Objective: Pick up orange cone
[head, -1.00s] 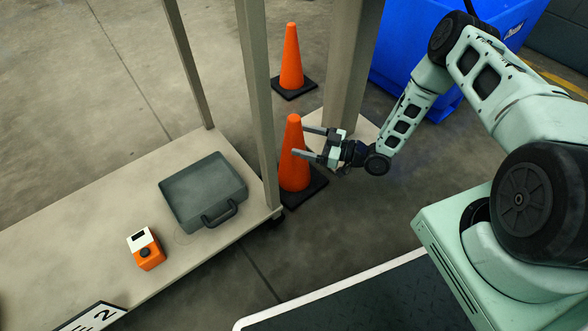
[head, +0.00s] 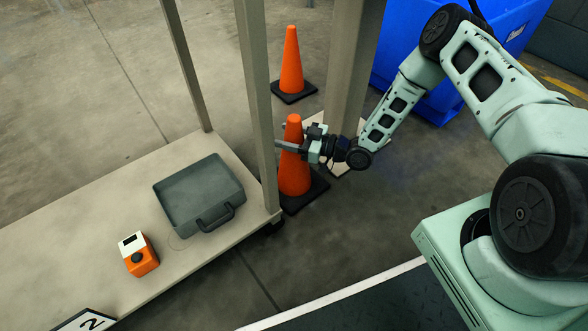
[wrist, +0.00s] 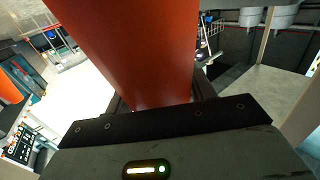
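The near orange cone (head: 293,175) stands upright on its black square base on the floor, just right of the cart's post. My gripper (head: 291,139) is at the upper part of this cone, with a finger reaching across its front. In the wrist view the orange cone (wrist: 132,45) fills the space in front of my gripper (wrist: 160,103), with dark finger parts on both sides. I cannot tell whether the fingers touch the cone. A second orange cone (head: 291,62) stands farther back on its own black base, apart from my gripper.
A beige cart (head: 90,215) holds an open grey case (head: 200,193) and an orange box with a black knob (head: 139,254). Its post (head: 262,110) is close left of my gripper. A beige column (head: 350,70) and a blue bin (head: 425,50) stand behind. Open floor lies in front.

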